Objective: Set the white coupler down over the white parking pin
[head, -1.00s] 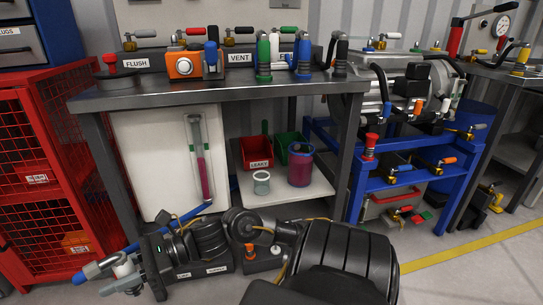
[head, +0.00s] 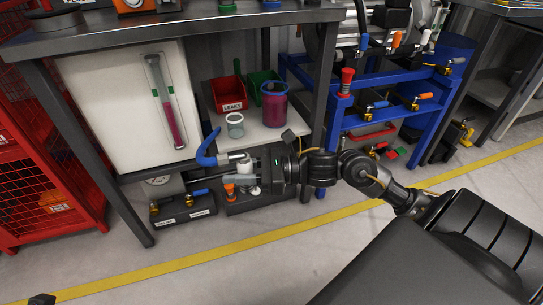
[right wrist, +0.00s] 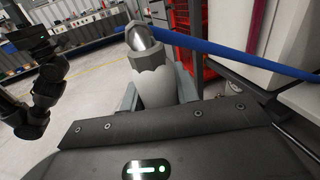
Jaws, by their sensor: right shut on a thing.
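My right gripper (head: 246,172) is shut on the white coupler (head: 245,164), low beneath the workbench. The coupler also shows in the right wrist view (right wrist: 157,82), between the grey fingers, with a silver collar and a blue hose (right wrist: 215,48). The hose (head: 206,150) curves off to the left in the head view. A small whitish pin (head: 254,190), apparently the white parking pin, stands on a dark block (head: 262,204) below the gripper. The fingers hide much of this area, and I cannot tell whether coupler and pin touch. My left gripper is not clearly in view.
An orange pin (head: 229,190) stands just left on the same block. A black unit with a gauge and small valves (head: 185,210) is beside it. The bench leg (head: 318,130) is close behind my wrist. The floor in front is open, with a yellow line (head: 220,252).

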